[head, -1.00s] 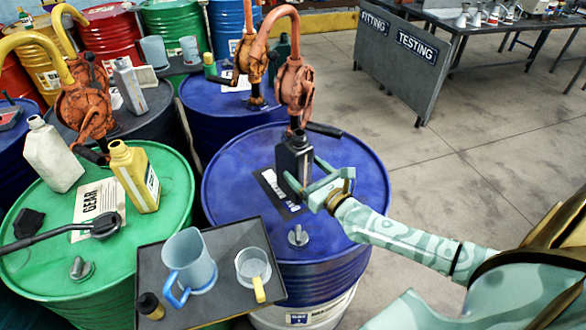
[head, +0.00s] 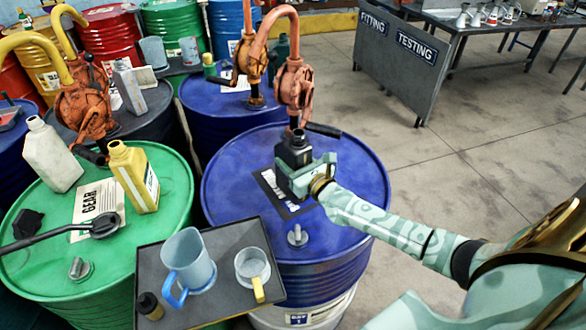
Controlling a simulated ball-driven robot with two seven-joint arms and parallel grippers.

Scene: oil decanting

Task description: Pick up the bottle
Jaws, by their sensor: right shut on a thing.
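A dark, nearly black bottle (head: 293,152) with an open neck stands upright on the blue drum (head: 235,200), in front of the orange hand pump. My right gripper (head: 298,178) reaches in from the right and is shut on this bottle around its body. The gripper hides much of the bottle's lower part, so I cannot tell whether its base touches the drum. A yellow bottle (head: 134,176) and a white bottle (head: 52,155) stand on the green drum at the left. My left gripper is not in view.
A dark tray (head: 230,237) in front holds a blue-handled jug (head: 187,262), a measuring cup (head: 252,268) and a small black-capped bottle (head: 149,305). The orange pump (head: 293,85) rises just behind the dark bottle. Open floor (head: 450,130) lies at the right.

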